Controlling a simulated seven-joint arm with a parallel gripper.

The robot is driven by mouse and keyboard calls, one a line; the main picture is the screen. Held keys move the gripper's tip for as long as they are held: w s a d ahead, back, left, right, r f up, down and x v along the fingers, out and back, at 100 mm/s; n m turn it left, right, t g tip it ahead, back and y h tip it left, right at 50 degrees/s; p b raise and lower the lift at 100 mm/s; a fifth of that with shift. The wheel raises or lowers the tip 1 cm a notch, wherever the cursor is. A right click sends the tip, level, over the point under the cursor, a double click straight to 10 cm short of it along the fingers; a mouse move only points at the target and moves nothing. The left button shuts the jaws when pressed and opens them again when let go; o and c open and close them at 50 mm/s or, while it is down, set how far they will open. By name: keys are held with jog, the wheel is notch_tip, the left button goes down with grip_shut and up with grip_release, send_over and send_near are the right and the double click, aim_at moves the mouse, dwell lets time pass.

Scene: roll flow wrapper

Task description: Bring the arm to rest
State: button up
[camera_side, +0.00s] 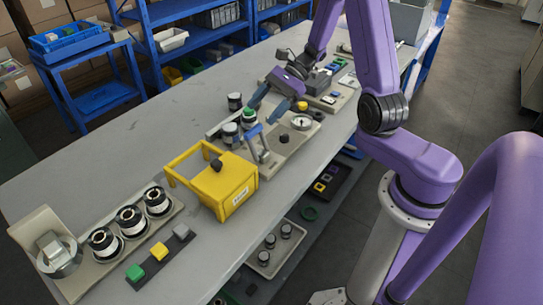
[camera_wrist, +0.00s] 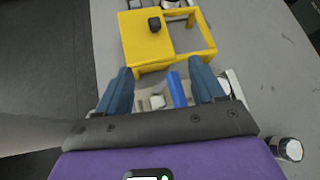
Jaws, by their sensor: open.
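My gripper (camera_side: 266,108) is above the table (camera_side: 105,175), over a pale machine base (camera_side: 290,147) with a gauge and a blue lever (camera_side: 251,132). In the wrist view its two blue-grey fingers stand wide apart, and the gripper (camera_wrist: 160,82) has nothing held between them. The blue lever (camera_wrist: 177,88) shows between and beyond the fingers; I cannot tell whether any finger touches it. The yellow guard box (camera_side: 228,188) with a black knob stands nearer the front in the side view. It also shows in the wrist view (camera_wrist: 146,42), ahead of the fingers.
A tray with three black-and-white rolls (camera_side: 131,220) stands at the near left. Green, yellow and grey blocks (camera_side: 159,251) sit beside it. Dark-topped cylinders (camera_side: 230,133) stand close to the gripper. Blue shelving (camera_side: 190,45) lies behind. The table's left middle is clear.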

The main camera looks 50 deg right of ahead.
jog(key=s+a+r+n+g+h, duration=0.2)
jog(key=s+a+n+g+h, duration=0.2)
jog(key=s+a+n+g, duration=0.55)
jog(key=s+r+n+t+h, duration=0.2)
jog(key=s+n+t+h, duration=0.1)
jog(key=s+n, duration=0.5)
jog(key=s+d+r+n+t+h, duration=0.1)
jog(key=s+r+n+t+h, duration=0.1)
jog(key=s+n, duration=0.5)
jog(key=n+t+h, duration=0.1)
jog(key=n, duration=0.5)
jog(key=shift+s+d+t, duration=0.25)
jog(key=shift+s+t, duration=0.1)
jog(key=shift+s, duration=0.05)
jog(key=shift+n, duration=0.25)
